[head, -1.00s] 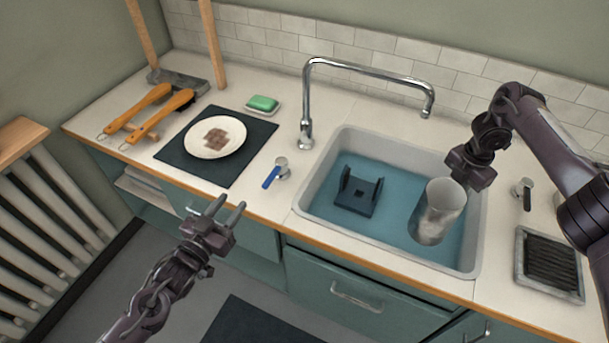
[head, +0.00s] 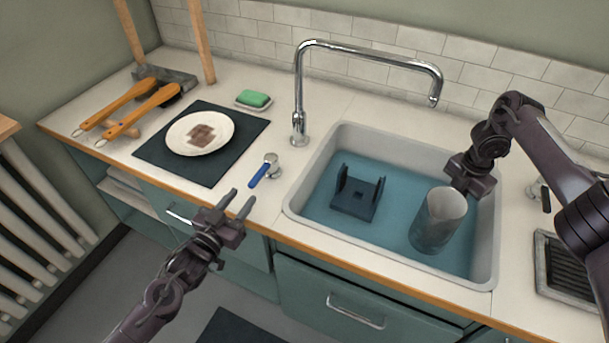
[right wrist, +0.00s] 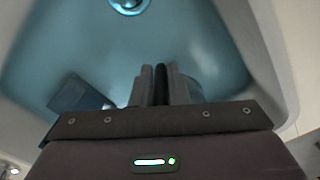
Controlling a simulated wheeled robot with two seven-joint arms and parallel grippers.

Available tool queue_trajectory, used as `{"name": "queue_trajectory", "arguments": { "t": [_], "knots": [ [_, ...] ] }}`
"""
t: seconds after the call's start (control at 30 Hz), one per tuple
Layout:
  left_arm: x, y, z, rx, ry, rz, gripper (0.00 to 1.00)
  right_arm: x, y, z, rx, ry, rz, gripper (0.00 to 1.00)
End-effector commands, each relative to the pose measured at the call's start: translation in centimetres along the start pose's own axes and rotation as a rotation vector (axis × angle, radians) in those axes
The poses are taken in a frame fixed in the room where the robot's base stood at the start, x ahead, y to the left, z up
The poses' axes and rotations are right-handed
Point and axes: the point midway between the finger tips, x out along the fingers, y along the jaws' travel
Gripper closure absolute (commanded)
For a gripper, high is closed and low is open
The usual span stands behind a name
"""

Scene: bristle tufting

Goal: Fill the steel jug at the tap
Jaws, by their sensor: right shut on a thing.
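The steel jug (head: 438,222) is in the right part of the sink (head: 350,260), mouth up and slightly tilted in the head view. I cannot tell whether its base touches the sink floor. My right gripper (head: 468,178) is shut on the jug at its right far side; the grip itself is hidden. In the right wrist view, the fingers (right wrist: 160,84) are close together over the sink. The tap (head: 366,58) arches over the sink, its spout end above and behind the jug. The blue tap lever (head: 263,171) is left of the sink. My left gripper (head: 238,204) is open and empty, in front of this lever.
A dark cradle-like block (head: 357,197) stands in the sink left of the jug. A plate (head: 199,132) on a dark mat, a green soap (head: 254,99) and orange-handled brushes (head: 130,108) lie left. A second lever (head: 540,190) and a drain grate (head: 570,268) are right.

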Motion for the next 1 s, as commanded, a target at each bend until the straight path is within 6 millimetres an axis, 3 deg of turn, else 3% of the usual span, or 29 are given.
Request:
{"name": "queue_trajectory", "arguments": {
  "t": [0.2,0.4,0.83,1.0],
  "knots": [
    [4.4,0.0,-0.2,-0.001,0.003,0.001,0.62,-0.3,0.0,0.0,0.000,0.000,0.001,1.00],
    [7.0,0.0,-0.1,-0.001,0.000,0.000,0.62,-0.3,0.0,0.0,0.000,0.000,0.001,1.00],
    [7.9,0.1,0.0,-0.001,-0.001,0.001,0.62,-0.3,0.0,0.0,0.000,0.000,0.001,1.00],
    [7.9,0.1,0.0,0.000,-0.001,0.001,0.83,-0.3,0.0,0.0,0.000,0.000,0.001,1.00]
  ]
}}
